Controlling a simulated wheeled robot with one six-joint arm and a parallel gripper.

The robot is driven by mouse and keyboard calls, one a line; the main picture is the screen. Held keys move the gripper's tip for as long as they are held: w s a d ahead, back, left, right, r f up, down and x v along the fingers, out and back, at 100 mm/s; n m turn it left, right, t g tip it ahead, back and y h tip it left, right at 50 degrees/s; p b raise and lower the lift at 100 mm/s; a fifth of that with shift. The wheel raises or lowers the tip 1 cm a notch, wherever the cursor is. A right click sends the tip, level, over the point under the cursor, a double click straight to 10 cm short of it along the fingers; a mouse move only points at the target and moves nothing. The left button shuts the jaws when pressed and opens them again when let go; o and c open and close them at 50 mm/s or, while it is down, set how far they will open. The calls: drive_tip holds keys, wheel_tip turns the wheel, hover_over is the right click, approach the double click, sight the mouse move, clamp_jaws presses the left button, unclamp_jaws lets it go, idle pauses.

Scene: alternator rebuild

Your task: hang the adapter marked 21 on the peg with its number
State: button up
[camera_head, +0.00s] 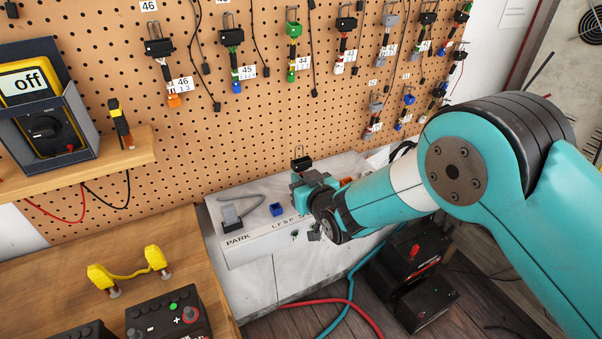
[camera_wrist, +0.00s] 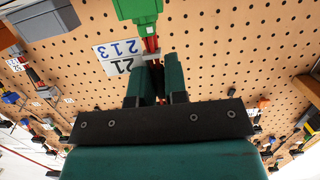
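The adapter marked 21 (camera_wrist: 139,12) has a green connector body and a red stem, with a white tag (camera_wrist: 122,55) reading 21 in the wrist view. The stem runs between the two dark green fingers of my gripper (camera_wrist: 158,75), which is shut on it. In the head view my gripper (camera_head: 312,192) is above the grey bench, in front of the pegboard, and its grasp is hard to make out. A black part (camera_head: 301,161) shows just above it there. I cannot find a peg with number 21 in either view.
The perforated pegboard (camera_head: 235,140) carries several hanging adapters, including one tagged 46 (camera_head: 160,45) and one tagged 45 (camera_head: 232,60). The bench (camera_head: 250,250) holds a small blue part (camera_head: 277,210). A shelf (camera_head: 130,155) with a multimeter (camera_head: 45,110) juts out at left.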

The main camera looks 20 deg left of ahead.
sight(304, 168)
clamp_jaws()
drive_tip(key=shift+r+p, duration=0.8)
drive_tip(key=shift+r, duration=1.3)
